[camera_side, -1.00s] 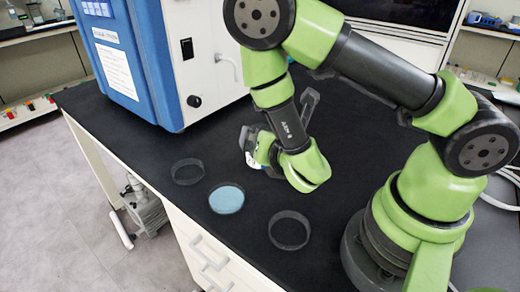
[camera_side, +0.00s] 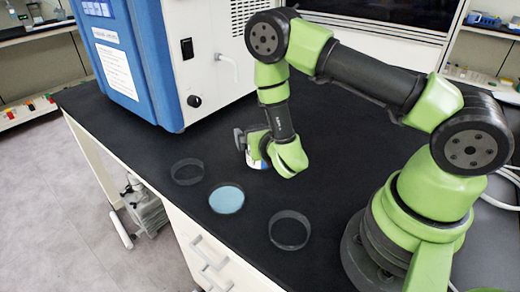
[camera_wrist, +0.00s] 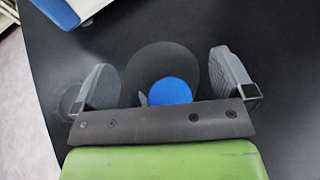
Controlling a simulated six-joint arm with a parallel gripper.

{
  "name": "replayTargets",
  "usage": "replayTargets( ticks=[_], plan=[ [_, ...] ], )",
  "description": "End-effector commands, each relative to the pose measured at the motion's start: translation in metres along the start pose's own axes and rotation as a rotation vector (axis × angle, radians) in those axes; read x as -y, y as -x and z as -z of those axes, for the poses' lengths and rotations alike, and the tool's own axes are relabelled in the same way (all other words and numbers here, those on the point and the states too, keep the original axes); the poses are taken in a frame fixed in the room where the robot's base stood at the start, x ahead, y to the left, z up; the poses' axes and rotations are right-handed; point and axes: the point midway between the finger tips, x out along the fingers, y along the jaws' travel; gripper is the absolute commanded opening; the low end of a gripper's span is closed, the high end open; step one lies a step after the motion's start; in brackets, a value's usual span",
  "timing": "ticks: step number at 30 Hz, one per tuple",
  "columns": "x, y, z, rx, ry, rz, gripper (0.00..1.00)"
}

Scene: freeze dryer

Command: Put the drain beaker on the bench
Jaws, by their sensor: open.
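A pale, beaker-like thing with some blue on it (camera_side: 257,158), which I take for the drain beaker, stands low at the bench beside my gripper (camera_side: 249,146) in the side view. My arm partly hides it. In the wrist view my gripper (camera_wrist: 165,88) has its two grey fingers wide apart. Between them are a dark round shape and a blue disc (camera_wrist: 171,91), with a clear gap to each finger. I cannot tell whether the beaker's base touches the bench (camera_side: 335,185).
Two empty dark rings (camera_side: 187,172) (camera_side: 290,230) and a light-blue-filled one (camera_side: 227,198) lie along the bench's front edge. The blue and white freeze dryer (camera_side: 165,60) stands behind on the left.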

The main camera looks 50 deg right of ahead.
Motion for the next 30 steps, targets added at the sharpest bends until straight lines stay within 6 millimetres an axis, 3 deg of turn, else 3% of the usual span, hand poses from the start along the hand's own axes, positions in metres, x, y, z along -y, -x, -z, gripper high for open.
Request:
replayTargets(
  ticks=[9,18,20,30],
  plan=[
    [0.0,-0.0073,0.0002,-0.001,0.001,-0.001,1.0],
    [0.0,-0.007,0.0001,-0.001,0.001,-0.001,0.32],
    [-0.0001,-0.007,-0.0001,0.0,0.0,-0.001,0.26],
    [-0.0003,-0.0061,-0.0038,0.001,-0.001,-0.001,0.26]
  ],
)
